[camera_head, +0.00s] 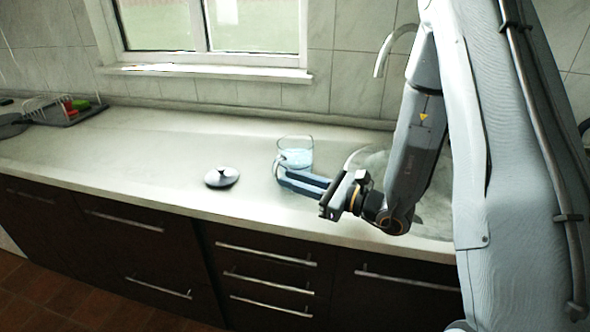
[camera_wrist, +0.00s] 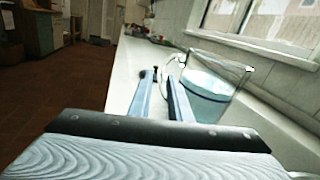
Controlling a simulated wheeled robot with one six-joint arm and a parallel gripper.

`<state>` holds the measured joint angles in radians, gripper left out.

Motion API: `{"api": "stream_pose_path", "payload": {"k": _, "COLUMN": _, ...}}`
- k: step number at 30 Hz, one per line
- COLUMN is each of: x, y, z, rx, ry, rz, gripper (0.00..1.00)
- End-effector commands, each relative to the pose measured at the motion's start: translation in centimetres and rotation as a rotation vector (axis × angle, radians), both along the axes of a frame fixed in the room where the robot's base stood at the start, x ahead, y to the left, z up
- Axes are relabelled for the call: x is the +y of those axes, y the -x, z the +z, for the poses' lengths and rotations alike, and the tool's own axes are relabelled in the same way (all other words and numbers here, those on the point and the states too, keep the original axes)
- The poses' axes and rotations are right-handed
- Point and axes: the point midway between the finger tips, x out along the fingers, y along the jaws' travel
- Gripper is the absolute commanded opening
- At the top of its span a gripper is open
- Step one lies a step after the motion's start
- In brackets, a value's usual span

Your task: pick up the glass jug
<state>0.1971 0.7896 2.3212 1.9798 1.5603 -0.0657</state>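The clear glass jug (camera_head: 297,150) stands upright on the counter, with pale blue liquid in it. In the wrist view the jug (camera_wrist: 212,85) is to the right of my fingers, and its handle (camera_wrist: 172,66) reaches left toward the fingertips. My gripper (camera_head: 281,174) points left, low over the counter on the near side of the jug. In the wrist view my gripper (camera_wrist: 160,82) has a gap between its two fingers. The handle is close to the fingertips; I cannot tell whether it lies between them or touches them.
A grey lid with a dark knob (camera_head: 221,177) lies on the counter left of the jug. The sink and its tap (camera_head: 392,48) are behind my arm. A dish rack (camera_head: 62,110) stands at the far left. The counter between (camera_head: 130,145) is clear.

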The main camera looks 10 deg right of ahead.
Motion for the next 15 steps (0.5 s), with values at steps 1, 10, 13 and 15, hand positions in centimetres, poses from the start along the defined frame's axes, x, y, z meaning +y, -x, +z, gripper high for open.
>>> {"api": "stream_pose_path", "payload": {"k": 1, "x": 0.5, "y": -0.2, "z": 0.1, "rx": 0.0, "ry": 0.0, "rz": 0.002, "gripper": 0.18}}
{"api": "stream_pose_path", "payload": {"k": 10, "x": 3.5, "y": -2.6, "z": -0.3, "rx": -0.001, "ry": 0.001, "rz": 0.005, "gripper": 0.18}}
{"api": "stream_pose_path", "payload": {"k": 13, "x": 4.3, "y": -3.2, "z": -0.3, "rx": 0.0, "ry": 0.002, "rz": 0.003, "gripper": 0.18}}
{"api": "stream_pose_path", "payload": {"k": 15, "x": 4.5, "y": -3.4, "z": -0.4, "rx": 0.0, "ry": 0.002, "rz": 0.003, "gripper": 0.18}}
